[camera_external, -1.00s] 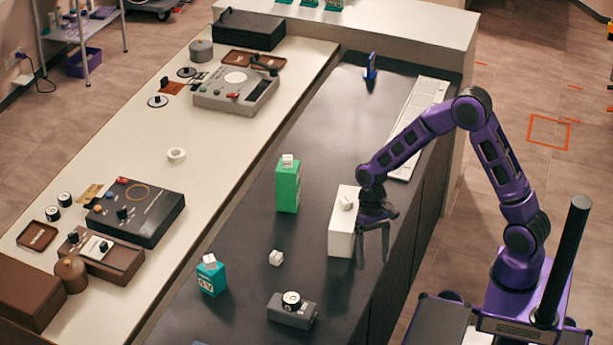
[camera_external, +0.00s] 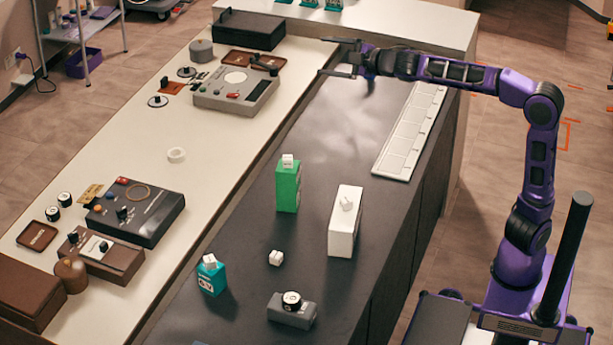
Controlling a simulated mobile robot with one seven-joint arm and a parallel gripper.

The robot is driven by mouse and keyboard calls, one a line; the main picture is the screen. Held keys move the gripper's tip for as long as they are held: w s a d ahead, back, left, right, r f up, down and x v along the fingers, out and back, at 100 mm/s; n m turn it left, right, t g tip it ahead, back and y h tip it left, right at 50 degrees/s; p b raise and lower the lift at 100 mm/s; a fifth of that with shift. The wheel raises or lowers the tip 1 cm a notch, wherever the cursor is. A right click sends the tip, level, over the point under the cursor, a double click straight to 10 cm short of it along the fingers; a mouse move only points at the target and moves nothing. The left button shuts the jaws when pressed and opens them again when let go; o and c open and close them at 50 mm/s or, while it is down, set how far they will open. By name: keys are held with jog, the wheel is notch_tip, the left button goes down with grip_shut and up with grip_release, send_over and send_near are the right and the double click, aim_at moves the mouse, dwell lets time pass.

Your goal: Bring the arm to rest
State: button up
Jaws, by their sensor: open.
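My gripper (camera_external: 338,57) is open and empty at the end of my purple arm (camera_external: 455,72). The arm is raised and stretched to the left, over the far end of the dark counter (camera_external: 340,120). The two fingers point left and are spread apart. Nothing is between them. The blue item seen earlier at the far end of the counter is not visible now, and the arm covers that spot.
Consoles (camera_external: 236,90) sit on the pale counter (camera_external: 150,190).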

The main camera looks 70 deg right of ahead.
jog(key=shift+d+r+n+t+y, duration=1.45)
jog(key=shift+r+n, duration=1.45)
jog(key=shift+r, duration=0.8)
jog(key=s+d+f+m+g+h, duration=0.1)
jog(key=s+f+m+g, duration=0.1)
jog(key=s+f+m, duration=0.4)
jog(key=s+d+f+m+g, duration=0.2)
jog(key=s+f+m+g, duration=0.1)
jog(key=f, duration=0.5)
jog(key=s+a+f+m+g, duration=0.2)
jog(key=s+a+f, duration=0.3)
jog(key=s, duration=0.3)
jog(key=s+a+f+m+g+y, duration=0.1)
jog(key=s+a+f+m+g, duration=0.1)
jog(key=s+a+f, duration=0.4)
jog(key=s+a+f+m+g, duration=0.2)
jog(key=s+a+f, duration=0.3)
jog(key=s, duration=0.7)
notch_tip(320, 180, down, 2)
jog(key=shift+s+a+f+g, duration=0.1)
jog(key=shift+s+a+g, duration=0.2)
jog(key=shift+g, duration=0.45)
jog(key=shift+w+a, duration=0.1)
